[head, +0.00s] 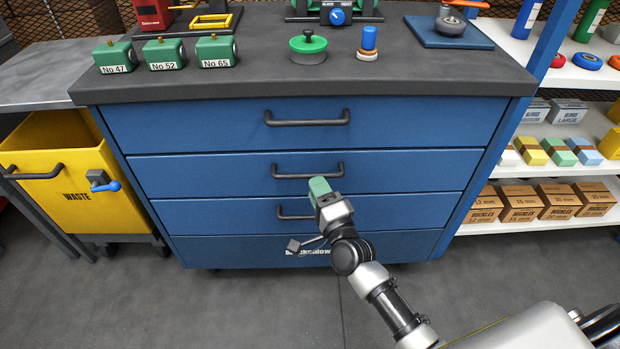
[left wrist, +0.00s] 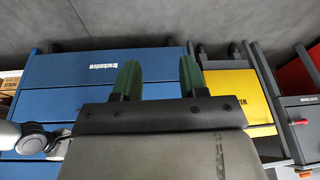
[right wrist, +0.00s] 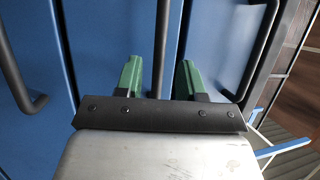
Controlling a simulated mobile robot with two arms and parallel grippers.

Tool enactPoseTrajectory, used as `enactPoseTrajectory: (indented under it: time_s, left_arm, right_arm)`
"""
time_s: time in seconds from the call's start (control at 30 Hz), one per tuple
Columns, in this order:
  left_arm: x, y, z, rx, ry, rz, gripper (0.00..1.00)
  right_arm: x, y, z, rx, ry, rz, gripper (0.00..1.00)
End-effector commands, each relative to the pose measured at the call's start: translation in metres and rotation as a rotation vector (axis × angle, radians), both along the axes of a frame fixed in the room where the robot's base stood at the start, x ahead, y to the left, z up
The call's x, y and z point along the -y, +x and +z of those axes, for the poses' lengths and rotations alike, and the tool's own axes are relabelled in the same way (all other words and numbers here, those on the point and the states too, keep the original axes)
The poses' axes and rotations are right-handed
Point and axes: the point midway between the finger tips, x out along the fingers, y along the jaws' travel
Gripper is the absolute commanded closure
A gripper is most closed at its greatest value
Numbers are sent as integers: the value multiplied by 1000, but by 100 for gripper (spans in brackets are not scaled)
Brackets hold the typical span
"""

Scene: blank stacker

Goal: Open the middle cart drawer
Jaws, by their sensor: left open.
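The blue cart's middle drawer (head: 220,169) has a dark bar handle (head: 308,171) and looks shut, flush with the drawers above and below. My right gripper (head: 319,186) is in front of the cart, just below that handle in the head view. In the right wrist view my right gripper (right wrist: 160,75) has its green fingers apart, with a dark handle bar (right wrist: 162,40) lined up between them. Whether they touch the bar I cannot tell. My left gripper (left wrist: 159,70) is open and empty in the left wrist view; it is outside the head view.
The top drawer (head: 200,125) and lower drawer (head: 210,213) have similar handles. Green numbered blocks (head: 165,54) and a green-knobbed part (head: 308,47) stand on the dark cart top (head: 270,70). A yellow waste bin (head: 75,185) is left, shelves with boxes (head: 558,200) right.

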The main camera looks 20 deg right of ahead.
Motion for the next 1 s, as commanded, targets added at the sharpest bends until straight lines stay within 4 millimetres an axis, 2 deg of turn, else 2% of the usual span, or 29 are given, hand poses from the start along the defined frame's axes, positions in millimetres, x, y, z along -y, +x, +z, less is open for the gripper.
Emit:
enactPoseTrajectory:
  time_s: [0.1, 0.23, 0.4, 0.63, 0.67, 0.9, 1.0]
  left_arm:
    - [4, 12, 0, 67, -13, -5, 57]
    - [7, 22, 2, 127, -26, -10, 57]
    - [9, 27, 4, 161, -33, -14, 57]
    - [9, 28, 4, 166, -34, -14, 57]
    - [9, 28, 4, 165, -34, -14, 57]
    - [9, 28, 4, 165, -34, -14, 57]
    - [9, 28, 4, 165, -34, -14, 57]
  right_arm:
    - [-2, 21, 3, 1, 0, -1, 61]
    - [-4, 37, 6, -1, -1, 0, 61]
    - [-5, 45, 7, -2, -2, -1, 61]
    - [-5, 45, 7, -2, -2, -1, 61]
    - [-5, 45, 7, -2, -2, -1, 63]
    - [-5, 45, 7, -2, -2, -1, 100]
    - [-5, 45, 7, -3, -2, 0, 100]
